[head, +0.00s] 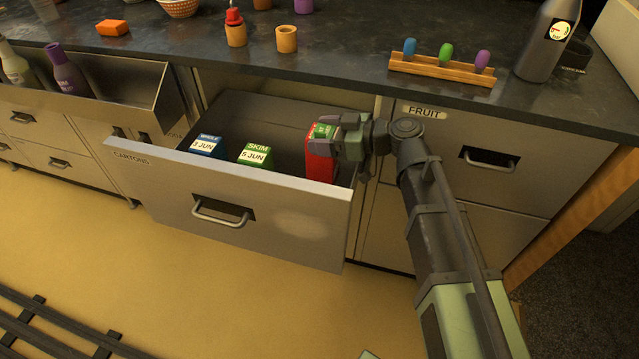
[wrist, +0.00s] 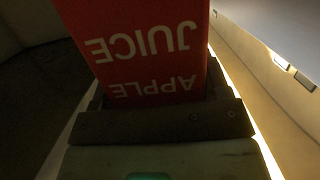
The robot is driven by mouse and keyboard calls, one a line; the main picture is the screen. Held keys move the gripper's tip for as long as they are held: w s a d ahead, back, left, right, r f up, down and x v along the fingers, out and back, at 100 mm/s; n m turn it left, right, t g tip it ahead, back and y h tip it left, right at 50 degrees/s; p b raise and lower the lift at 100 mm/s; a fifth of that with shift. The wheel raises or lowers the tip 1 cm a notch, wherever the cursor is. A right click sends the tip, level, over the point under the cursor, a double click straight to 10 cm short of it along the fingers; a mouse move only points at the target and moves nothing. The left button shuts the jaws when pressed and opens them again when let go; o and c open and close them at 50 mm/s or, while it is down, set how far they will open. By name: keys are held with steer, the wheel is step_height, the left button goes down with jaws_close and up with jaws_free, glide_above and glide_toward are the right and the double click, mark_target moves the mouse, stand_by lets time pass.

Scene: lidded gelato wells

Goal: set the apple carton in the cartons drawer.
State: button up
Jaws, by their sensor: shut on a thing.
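The red apple carton (head: 319,166) is upright inside the right end of the open cartons drawer (head: 250,213), its lower part hidden behind the drawer front. I cannot tell whether its base touches the drawer floor. My gripper (head: 335,140) is shut on the carton near its top, reaching in from the right. In the wrist view the carton (wrist: 140,45) shows the words "APPLE JUICE" upside down, held between the jaws (wrist: 160,110). A blue whole-milk carton (head: 206,147) and a green skim carton (head: 255,156) stand in the drawer to the left.
The counter (head: 340,60) runs above and behind the drawer. On it are a wooden rack (head: 442,68) with coloured pegs and a dark bottle (head: 546,42). A closed fruit drawer (head: 488,160) is on the right, and a bottle trough (head: 90,95) on the left.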

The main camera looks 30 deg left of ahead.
mark_target(323, 163)
step_height(323, 163, down, 9)
steer(key=b, duration=0.6)
steer(key=shift+r, duration=0.35)
steer(key=shift+f, duration=0.2)
steer(key=o, duration=1.7)
steer(key=shift+r, duration=0.1)
steer(key=shift+o, duration=0.2)
